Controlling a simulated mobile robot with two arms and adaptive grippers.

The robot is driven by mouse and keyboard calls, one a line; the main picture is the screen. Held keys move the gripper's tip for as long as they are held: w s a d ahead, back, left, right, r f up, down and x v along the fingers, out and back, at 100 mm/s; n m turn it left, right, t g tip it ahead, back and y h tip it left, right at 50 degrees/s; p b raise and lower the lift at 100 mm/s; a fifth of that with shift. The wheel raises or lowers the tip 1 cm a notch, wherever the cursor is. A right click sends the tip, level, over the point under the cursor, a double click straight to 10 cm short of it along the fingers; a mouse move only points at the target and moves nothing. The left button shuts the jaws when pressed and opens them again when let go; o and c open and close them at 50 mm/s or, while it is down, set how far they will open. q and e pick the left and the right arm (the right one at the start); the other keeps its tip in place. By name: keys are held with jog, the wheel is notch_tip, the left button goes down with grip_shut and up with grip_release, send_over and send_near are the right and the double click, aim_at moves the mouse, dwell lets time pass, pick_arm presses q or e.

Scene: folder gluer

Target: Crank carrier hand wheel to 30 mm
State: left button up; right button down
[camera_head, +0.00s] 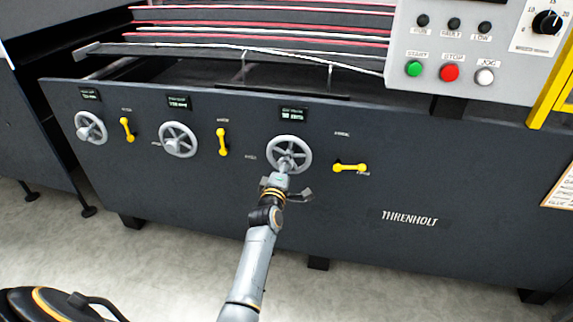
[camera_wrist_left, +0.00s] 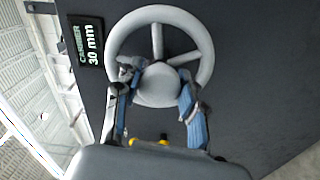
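The carrier hand wheel (camera_head: 306,146) is a grey spoked wheel on the dark machine front. It fills the top of the left wrist view (camera_wrist_left: 208,48), with a rounded grey knob (camera_wrist_left: 158,86) toward me. The display (camera_wrist_left: 88,40) beside it reads "CARRIER 30 mm"; in the head view the display (camera_head: 292,114) sits above the wheel. My left gripper (camera_head: 283,184) is just below and in front of the wheel. Its fingers (camera_wrist_left: 157,88) stand apart on either side of the knob and look open; finger contact is unclear. My right gripper is out of view.
Two similar hand wheels (camera_head: 178,139) (camera_head: 91,128) are to the left. Yellow levers (camera_head: 349,168) (camera_head: 222,142) (camera_head: 127,129) stand beside the wheels. A control panel (camera_head: 468,45) with green, red and white buttons overhangs at the upper right. Clear floor (camera_head: 170,265) lies in front.

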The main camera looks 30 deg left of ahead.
pick_arm(q)
jog(key=o, duration=0.4)
jog(key=shift+a, duration=0.1)
jog(key=shift+c, duration=0.2)
jog(key=shift+s+f, duration=0.1)
jog(key=shift+s, duration=0.2)
jog(key=v, duration=0.7)
